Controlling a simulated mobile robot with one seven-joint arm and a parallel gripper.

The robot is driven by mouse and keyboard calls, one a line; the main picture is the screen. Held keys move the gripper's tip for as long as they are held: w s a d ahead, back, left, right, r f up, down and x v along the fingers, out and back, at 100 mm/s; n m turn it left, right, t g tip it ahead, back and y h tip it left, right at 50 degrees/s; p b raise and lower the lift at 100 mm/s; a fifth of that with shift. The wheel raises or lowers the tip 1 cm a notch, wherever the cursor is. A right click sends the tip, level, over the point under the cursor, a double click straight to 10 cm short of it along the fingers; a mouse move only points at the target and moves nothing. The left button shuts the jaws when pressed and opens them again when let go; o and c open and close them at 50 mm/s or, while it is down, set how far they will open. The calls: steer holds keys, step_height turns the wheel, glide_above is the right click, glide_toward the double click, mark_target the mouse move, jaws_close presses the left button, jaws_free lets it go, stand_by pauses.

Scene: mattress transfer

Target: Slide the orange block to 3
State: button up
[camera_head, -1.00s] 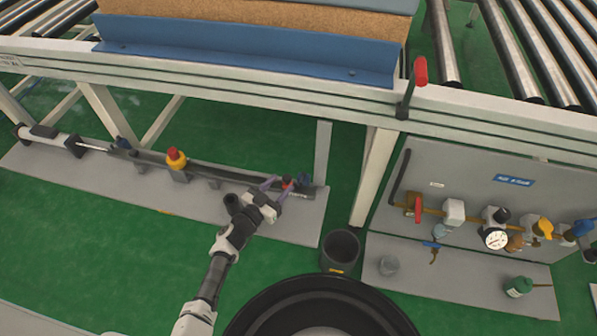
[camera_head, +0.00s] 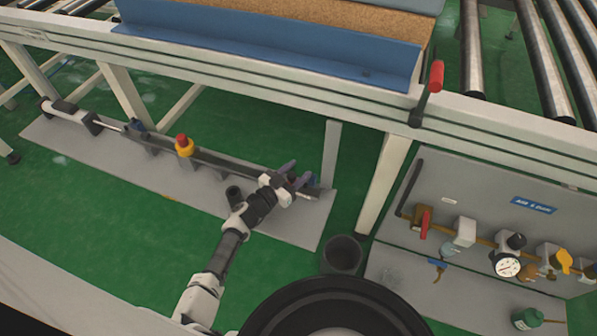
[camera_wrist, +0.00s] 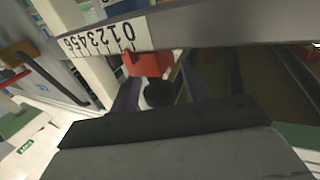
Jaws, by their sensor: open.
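The orange block (camera_wrist: 150,64) shows in the wrist view against the white number scale (camera_wrist: 108,38), beside its 0 end. The scale reads 0 to 6 and appears inverted. A dark round knob (camera_wrist: 160,94) sticks out from the block toward me. My gripper (camera_wrist: 158,92) is open, with one finger on each side of the knob; I cannot tell whether either finger touches it. In the head view my gripper (camera_head: 300,178) is at the right end of the long rail (camera_head: 225,165), and it hides the block there.
A yellow-and-red button (camera_head: 184,146) stands along the rail. A dark cup (camera_head: 342,254) is on the floor at right. A valve panel with a gauge (camera_head: 507,265) is farther right. The conveyor frame (camera_head: 250,75) runs above the rail. Green floor in front is open.

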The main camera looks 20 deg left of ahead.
jaws_close()
steer(key=shift+d+r+p, duration=0.1)
steer(key=shift+d+p, duration=0.45)
steer(key=shift+d, duration=0.75)
jaws_free()
steer(key=shift+s, duration=0.2)
